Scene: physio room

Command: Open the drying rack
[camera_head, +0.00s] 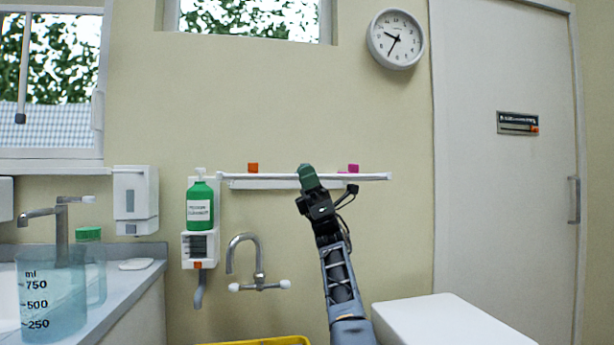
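A long, thin white wall-mounted rack (262,181), which looks like the drying rack, runs level across the beige wall. An orange block (253,168) shows at its upper left and a magenta block (353,168) at its upper right. The rack lies close to the wall and looks folded. My gripper (307,178) is raised in front of the rack's middle and hides part of it. Its green end overlaps the rack in the picture; I cannot tell whether they touch or whether the fingers are open.
A wall tap (258,268) and a green bottle in a holder (200,207) are left of my arm. A counter (118,284) with a measuring jug (52,300) is far left. A white surface (450,322) is lower right, before a closed door (505,170). A yellow rim (265,341) shows below.

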